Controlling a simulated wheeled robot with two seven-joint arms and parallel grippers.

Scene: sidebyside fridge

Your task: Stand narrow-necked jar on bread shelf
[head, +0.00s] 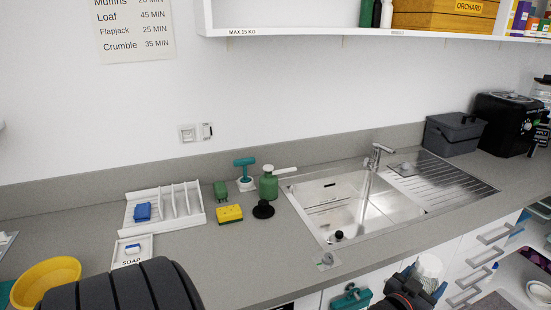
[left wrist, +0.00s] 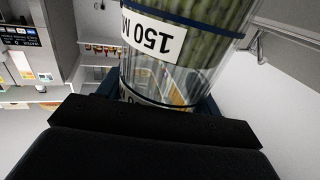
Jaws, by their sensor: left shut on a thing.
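The jar (left wrist: 185,45) fills the middle of the left wrist view. It is clear, with green contents and a white label reading "150". No shelf marked as the bread shelf can be made out.
The counter (head: 240,262) holds a sink (head: 340,200), a green soap bottle (head: 268,184), a yellow sponge (head: 229,213), a white rack (head: 180,204) and a yellow bowl (head: 45,281). A wall shelf (head: 290,33) hangs above. Metal drawer handles (head: 484,261) stick out near the gripper.

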